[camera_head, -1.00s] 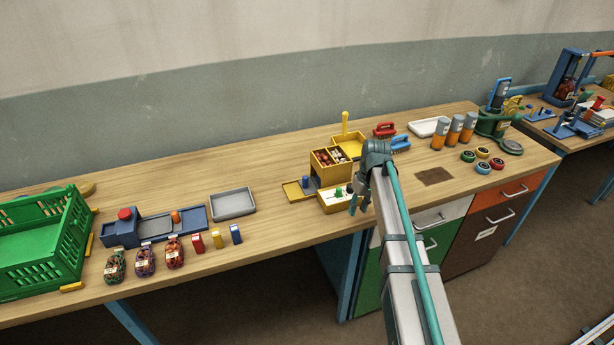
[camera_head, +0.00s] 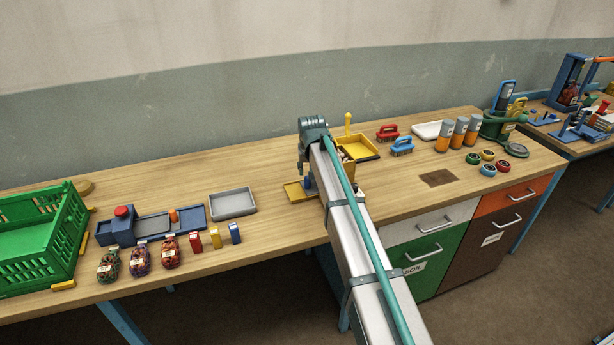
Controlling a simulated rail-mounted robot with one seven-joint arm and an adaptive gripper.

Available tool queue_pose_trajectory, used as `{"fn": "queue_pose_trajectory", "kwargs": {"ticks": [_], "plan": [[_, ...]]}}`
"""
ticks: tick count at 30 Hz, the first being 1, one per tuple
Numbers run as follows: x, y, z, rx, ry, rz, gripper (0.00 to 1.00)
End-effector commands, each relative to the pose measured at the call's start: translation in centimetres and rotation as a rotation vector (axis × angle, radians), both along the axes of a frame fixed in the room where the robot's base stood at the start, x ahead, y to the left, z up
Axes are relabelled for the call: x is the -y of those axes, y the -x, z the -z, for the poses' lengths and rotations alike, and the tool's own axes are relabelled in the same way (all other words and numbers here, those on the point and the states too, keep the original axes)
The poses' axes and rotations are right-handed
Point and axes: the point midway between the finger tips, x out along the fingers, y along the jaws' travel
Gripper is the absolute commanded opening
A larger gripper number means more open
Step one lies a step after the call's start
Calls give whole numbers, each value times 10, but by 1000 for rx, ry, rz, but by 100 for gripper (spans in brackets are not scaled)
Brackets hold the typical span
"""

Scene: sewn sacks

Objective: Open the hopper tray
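The yellow hopper unit (camera_head: 348,163) stands on the bench's middle, mostly hidden behind my arm. Its yellow upper tray (camera_head: 362,147) and upright yellow handle (camera_head: 347,122) show to the right of my wrist. A flat yellow plate (camera_head: 293,193) sticks out at its left, with a blue knob (camera_head: 308,182) beside my arm. The hopper's front tray with the green knob is hidden by my arm. My gripper (camera_head: 302,170) points down at the hopper's left side, above the yellow plate. Its fingers are small and dark, so their opening is unclear.
A grey tray (camera_head: 233,204), a blue fixture (camera_head: 122,228), small coloured blocks (camera_head: 215,238) and filled sacks (camera_head: 139,259) lie left. A green crate (camera_head: 72,240) stands at far left. Bench is clear behind the grey tray.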

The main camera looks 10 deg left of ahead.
Motion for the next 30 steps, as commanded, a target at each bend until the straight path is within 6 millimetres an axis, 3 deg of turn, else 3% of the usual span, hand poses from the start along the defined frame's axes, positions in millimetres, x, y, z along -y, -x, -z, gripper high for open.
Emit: {"fn": "queue_pose_trajectory", "kwargs": {"ticks": [6, 12, 23, 30], "plan": [[-3, -14, 31, -2, 1, -1, 35], [-4, -20, 48, -1, 1, -1, 35], [-5, -21, 53, 0, 0, -1, 35], [-4, -21, 53, 0, 0, -1, 0]]}}
